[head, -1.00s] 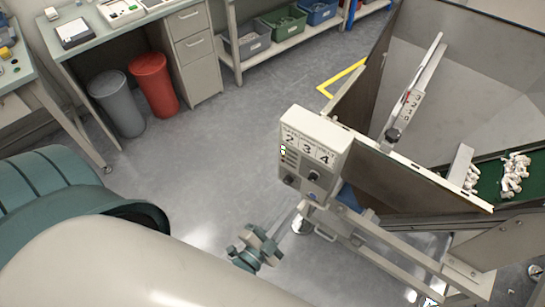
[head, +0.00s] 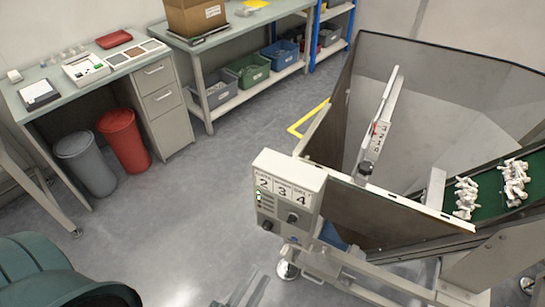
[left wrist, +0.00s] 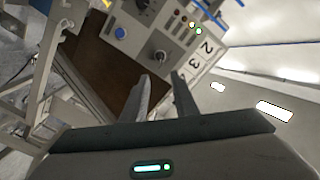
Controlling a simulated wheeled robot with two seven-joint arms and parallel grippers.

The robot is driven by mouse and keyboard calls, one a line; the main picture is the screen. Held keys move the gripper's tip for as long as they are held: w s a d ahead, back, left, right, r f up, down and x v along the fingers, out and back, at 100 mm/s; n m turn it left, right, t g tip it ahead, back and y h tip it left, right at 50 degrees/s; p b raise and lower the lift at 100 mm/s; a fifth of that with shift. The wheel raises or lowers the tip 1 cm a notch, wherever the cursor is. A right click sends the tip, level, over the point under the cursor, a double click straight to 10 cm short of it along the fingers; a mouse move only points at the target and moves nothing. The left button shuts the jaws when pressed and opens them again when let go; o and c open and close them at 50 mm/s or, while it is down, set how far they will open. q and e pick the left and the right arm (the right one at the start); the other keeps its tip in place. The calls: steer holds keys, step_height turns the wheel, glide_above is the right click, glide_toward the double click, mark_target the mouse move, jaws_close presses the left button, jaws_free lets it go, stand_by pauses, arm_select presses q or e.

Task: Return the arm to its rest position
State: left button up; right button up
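My left gripper (head: 250,290) shows at the bottom edge of the head view, below and left of the cream control box (head: 289,187) and apart from it. In the left wrist view its two fingers (left wrist: 162,80) stand apart with nothing between them, so it is open and empty. The control box also shows in the left wrist view (left wrist: 150,25), beyond the fingertips, with knobs, a blue button and lit green lamps. A teal part of my own arm fills the lower left corner of the head view. My right gripper is not in view.
A hopper (head: 440,90) with a green conveyor (head: 492,197) carrying white parts stands at the right. A workbench (head: 80,85), a grey bin (head: 85,163) and a red bin (head: 124,140) stand at the left. The grey floor (head: 185,215) between is clear.

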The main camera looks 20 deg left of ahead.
arm_select(q)
steer(key=s+f+n+g+b, duration=0.1)
steer(key=s+f+n+g, duration=0.2)
steer(key=f, duration=1.2)
steer(key=s+f+n+g+b, duration=0.1)
steer(key=s+f+g, duration=0.35)
steer(key=f, duration=1.05)
steer(key=s+a+f+n+g+y+b, duration=0.1)
steer(key=s+a+f+g, duration=0.3)
steer(key=s+f, duration=0.5)
steer(key=s+a+f+n+g+b, duration=0.1)
steer(key=s+a+f+n+g, duration=0.2)
steer(key=s+f, duration=0.6)
steer(key=shift+s+a+f+g+y, duration=0.4)
steer(key=shift+a+f+g, duration=0.3)
steer(key=shift+a+g, duration=0.55)
steer(key=shift+d, duration=0.1)
stand_by(1.9)
